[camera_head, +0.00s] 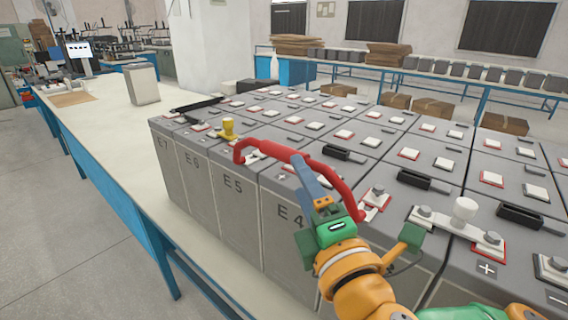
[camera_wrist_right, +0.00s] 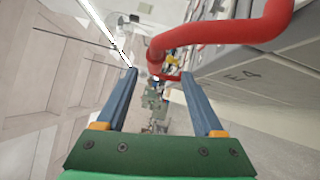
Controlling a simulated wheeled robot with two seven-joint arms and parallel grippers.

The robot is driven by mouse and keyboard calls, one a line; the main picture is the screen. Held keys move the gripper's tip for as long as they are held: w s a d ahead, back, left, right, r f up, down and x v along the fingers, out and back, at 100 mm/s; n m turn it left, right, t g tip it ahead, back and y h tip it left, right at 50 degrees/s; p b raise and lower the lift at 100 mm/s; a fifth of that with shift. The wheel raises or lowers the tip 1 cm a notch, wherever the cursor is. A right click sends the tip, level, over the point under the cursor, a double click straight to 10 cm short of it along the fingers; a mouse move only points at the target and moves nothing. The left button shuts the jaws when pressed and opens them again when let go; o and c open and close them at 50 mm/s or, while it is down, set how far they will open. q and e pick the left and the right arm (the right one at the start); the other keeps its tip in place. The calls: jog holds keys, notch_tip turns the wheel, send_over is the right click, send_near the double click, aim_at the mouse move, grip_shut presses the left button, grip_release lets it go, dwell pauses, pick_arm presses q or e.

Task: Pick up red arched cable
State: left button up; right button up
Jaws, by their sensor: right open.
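The red arched cable (camera_head: 289,153) spans the tops of the front battery row, one end near E5 and the other past E4. In the right wrist view the cable (camera_wrist_right: 225,36) crosses at the upper right, with its bent part between and beyond the fingertips. My right gripper (camera_head: 303,168) is at the cable's middle in the head view, its blue finger overlapping the cable. In the wrist view the gripper (camera_wrist_right: 159,75) is open, with nothing held between its fingers. Whether a finger touches the cable cannot be told. My left gripper is not in view.
Grey batteries (camera_head: 232,205) stand in rows on a long white table (camera_head: 110,110) with blue legs. A yellow knob (camera_head: 228,128) stands close by the cable's far end. The table's left part is mostly bare.

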aim_at(282, 153)
jog(key=p+x, duration=0.1)
jog(key=x, duration=0.1)
jog(key=p+x, duration=0.1)
jog(key=d+p+x, duration=0.1)
jog(key=x, duration=0.1)
jog(key=shift+w+r+p, duration=0.3)
jog(key=shift+w+r, duration=0.1)
jog(key=shift+r, duration=0.05)
jog(key=shift+a, duration=0.15)
jog(key=shift+s, duration=0.3)
jog(key=c, duration=0.8)
jog(key=shift+d, duration=0.2)
grip_shut()
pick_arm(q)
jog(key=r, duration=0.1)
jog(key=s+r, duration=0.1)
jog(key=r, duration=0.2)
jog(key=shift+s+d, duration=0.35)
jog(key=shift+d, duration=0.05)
pick_arm(e)
jog(key=shift+w+r, duration=0.1)
